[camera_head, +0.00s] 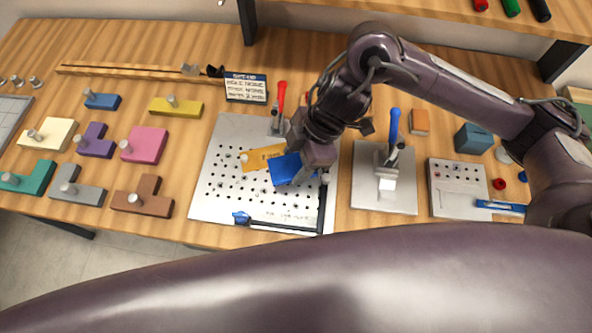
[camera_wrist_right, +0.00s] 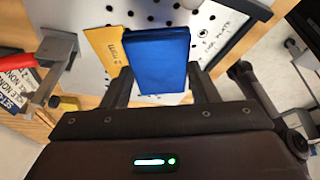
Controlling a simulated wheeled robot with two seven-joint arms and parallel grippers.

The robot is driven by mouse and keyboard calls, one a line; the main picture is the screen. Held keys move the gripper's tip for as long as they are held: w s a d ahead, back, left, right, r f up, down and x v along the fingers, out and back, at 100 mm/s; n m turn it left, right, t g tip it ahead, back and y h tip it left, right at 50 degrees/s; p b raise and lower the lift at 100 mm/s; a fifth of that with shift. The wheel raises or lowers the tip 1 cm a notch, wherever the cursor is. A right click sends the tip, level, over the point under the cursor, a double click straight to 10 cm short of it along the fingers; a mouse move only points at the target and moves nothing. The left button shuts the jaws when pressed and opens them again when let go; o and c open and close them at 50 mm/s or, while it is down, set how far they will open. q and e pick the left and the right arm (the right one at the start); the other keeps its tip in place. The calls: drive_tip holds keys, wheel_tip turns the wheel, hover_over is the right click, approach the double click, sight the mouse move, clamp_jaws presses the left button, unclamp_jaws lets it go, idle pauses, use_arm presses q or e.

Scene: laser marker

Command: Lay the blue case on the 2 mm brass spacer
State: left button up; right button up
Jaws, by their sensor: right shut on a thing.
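The blue case (camera_head: 285,170) is held by my right gripper (camera_head: 306,172) over the perforated plate. In the right wrist view, the case (camera_wrist_right: 158,60) sits between the two fingers (camera_wrist_right: 163,88). The brass spacer (camera_head: 258,157) is a flat yellow-orange piece lying on the plate to the left of the case. It also shows in the right wrist view (camera_wrist_right: 104,45), with small writing on it that I cannot read fully. The case hides part of the spacer's right end in the head view. I cannot tell whether they touch. My left gripper is not in view.
The perforated plate (camera_head: 215,190) has a dark bar along its front and right edges, a blue-tipped part (camera_head: 241,217) and a red-handled clamp (camera_head: 281,97). A blue-handled clamp (camera_head: 393,125) stands to the right. Several coloured knobbed blocks lie on the left.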

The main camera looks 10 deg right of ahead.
drive_tip(key=shift+f, duration=2.7)
drive_tip(key=shift+f, duration=0.15)
drive_tip(key=o, duration=1)
